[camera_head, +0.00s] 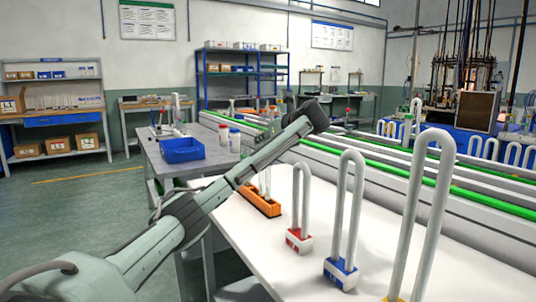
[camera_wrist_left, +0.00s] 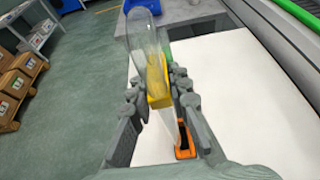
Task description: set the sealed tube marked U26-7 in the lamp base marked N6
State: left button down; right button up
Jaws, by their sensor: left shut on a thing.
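My left gripper (camera_wrist_left: 157,82) is shut on a clear glass tube (camera_wrist_left: 143,35) with a rounded far end and a yellow part between the fingers. No marking on it is readable. The tube's near end overlaps the orange rack (camera_wrist_left: 185,152) in the wrist view, and I cannot tell whether they touch. In the head view my left arm crosses over the orange rack (camera_head: 262,208); its fingers are not clear there. A red base (camera_head: 299,241), a blue base (camera_head: 341,273) and a partly cut-off yellow base each hold a whitish U-shaped tube. I cannot read which is N6.
Thin clear tubes stand in the orange rack. A blue bin (camera_head: 182,151) and white bottles stand on a grey bench at the left. A conveyor with green rails (camera_head: 390,163) runs behind the white table (camera_head: 270,262). The table is clear in front of the rack.

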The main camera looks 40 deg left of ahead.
pick_arm(q)
jog(key=f, duration=0.4)
jog(key=shift+w+d+f, duration=0.15)
jog(key=shift+w+d, duration=0.15)
jog(key=shift+w, duration=0.1)
jog(key=c, duration=1.9)
grip_release()
jog(key=o, duration=0.5)
jog(key=shift+w+a+f, duration=0.2)
jog(key=shift+a+f, duration=0.1)
jog(key=shift+f, duration=0.1)
jog(key=shift+c, duration=0.2)
jog(key=v, duration=0.8)
jog(key=shift+d, duration=0.15)
pick_arm(e)
jog(key=shift+w+a+r, duration=0.15)
jog(key=shift+w+r, duration=0.2)
jog(key=shift+r, duration=0.3)
